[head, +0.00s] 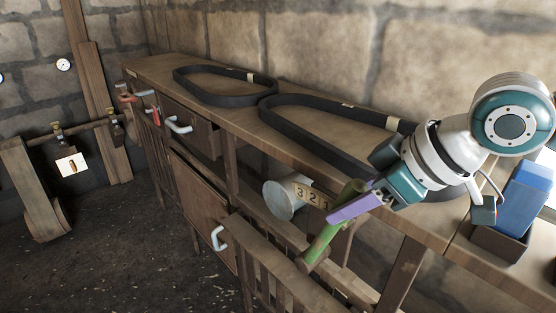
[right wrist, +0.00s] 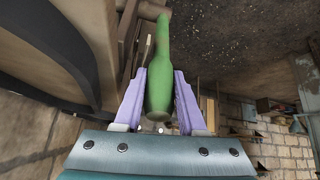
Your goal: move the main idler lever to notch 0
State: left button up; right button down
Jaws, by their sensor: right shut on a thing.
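The main idler lever (head: 328,236) has a green handle and stands tilted at the front of the workbench. My right gripper (head: 352,207), with purple fingers, is shut on the handle near its upper end. The right wrist view shows the green handle (right wrist: 162,60) between the two purple fingers (right wrist: 159,95). A notch plate (head: 310,195) with the numbers 3, 2 and 1 lies just left of the lever's top. The lever and gripper are at the right end of this plate. Any 0 mark is hidden. My left gripper is not in view.
Two black belts (head: 224,99) (head: 290,128) lie on the bench top. A blue object (head: 527,196) stands in a dark holder at the right. The floor (head: 100,255) is clear.

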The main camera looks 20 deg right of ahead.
jog(key=c, duration=0.5)
grip_release()
jog(key=shift+s, duration=0.15)
jog(key=v, duration=1)
jog(key=s+a+f+g, duration=0.1)
jog(key=s+a+f, duration=0.55)
jog(key=a, duration=0.25)
jog(key=s+d+f+m+g+h, duration=0.25)
jog(key=s+m, duration=0.25)
jog(key=s, duration=0.5)
notch_tip(320, 180, up, 36)
jog(key=p, duration=3.6)
jog(key=shift+d+f+h, duration=0.25)
jog(key=shift+h, duration=0.1)
